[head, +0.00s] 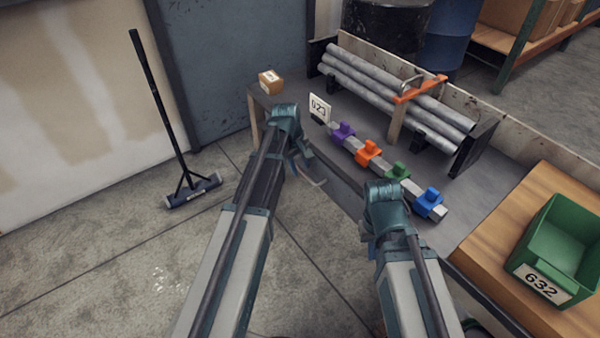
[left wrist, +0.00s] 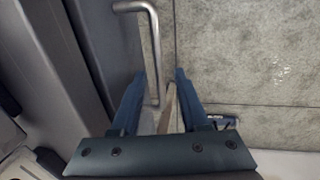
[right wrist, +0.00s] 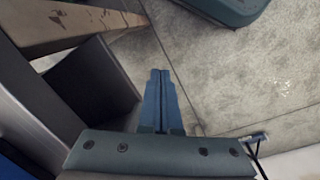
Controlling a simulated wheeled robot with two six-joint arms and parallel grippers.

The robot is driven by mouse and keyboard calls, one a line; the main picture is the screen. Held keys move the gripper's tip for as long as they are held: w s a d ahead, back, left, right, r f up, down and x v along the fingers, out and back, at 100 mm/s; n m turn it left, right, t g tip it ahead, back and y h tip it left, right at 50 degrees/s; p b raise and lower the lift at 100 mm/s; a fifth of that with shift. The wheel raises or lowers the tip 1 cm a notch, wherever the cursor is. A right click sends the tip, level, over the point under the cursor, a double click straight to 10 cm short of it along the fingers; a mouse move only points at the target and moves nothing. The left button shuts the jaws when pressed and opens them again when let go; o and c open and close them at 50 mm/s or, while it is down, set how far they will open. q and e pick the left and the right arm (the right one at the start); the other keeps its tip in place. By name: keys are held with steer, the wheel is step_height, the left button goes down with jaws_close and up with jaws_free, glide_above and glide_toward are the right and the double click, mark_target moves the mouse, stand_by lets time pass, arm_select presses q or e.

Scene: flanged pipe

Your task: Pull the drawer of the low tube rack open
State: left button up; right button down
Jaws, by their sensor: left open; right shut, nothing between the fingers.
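The low tube rack (head: 455,185) has a dark grey top and front face, with grey pipes (head: 400,90) lying in a cradle at its back. In the left wrist view, a bent metal bar handle (left wrist: 154,50) stands off the dark front (left wrist: 105,50). My left gripper (left wrist: 160,76) is open, with its fingers on either side of the handle; contact cannot be told. In the head view my left gripper (head: 306,164) is at the rack's front side. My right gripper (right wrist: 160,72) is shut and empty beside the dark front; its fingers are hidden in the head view.
A green bin (head: 555,250) stands on the wooden table at right. A broom (head: 192,190) stands left; floor between is clear.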

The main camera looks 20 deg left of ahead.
arm_select(q)
jaws_close()
stand_by(1.5)
